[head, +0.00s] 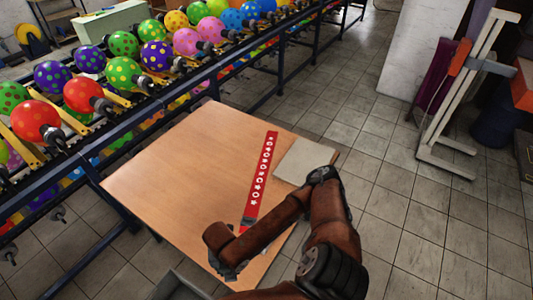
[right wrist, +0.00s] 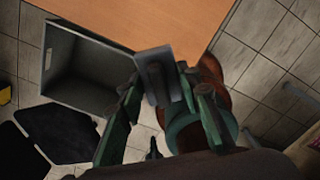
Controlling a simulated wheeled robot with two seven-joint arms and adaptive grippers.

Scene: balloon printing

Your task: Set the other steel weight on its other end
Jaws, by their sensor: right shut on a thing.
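A red strip (head: 262,180) with a row of white shapes lies on the wooden table (head: 170,160). A small grey piece (head: 246,223) shows at its near end, partly behind my arm; I cannot tell whether it is a steel weight. In the right wrist view, my right gripper (right wrist: 162,92) is shut on a grey steel weight (right wrist: 155,70), with a finger on each side. The weight is beside the table's edge in that view; its height above the table is unclear. In the head view my right gripper (head: 230,268) is mostly hidden by my arm. My left gripper is out of view.
A flat grey slab (head: 304,161) lies at the table's right corner. A grey open bin (right wrist: 90,65) stands beside the table. A rack of patterned balloons (head: 120,75) runs along the far left. The table's left part is clear.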

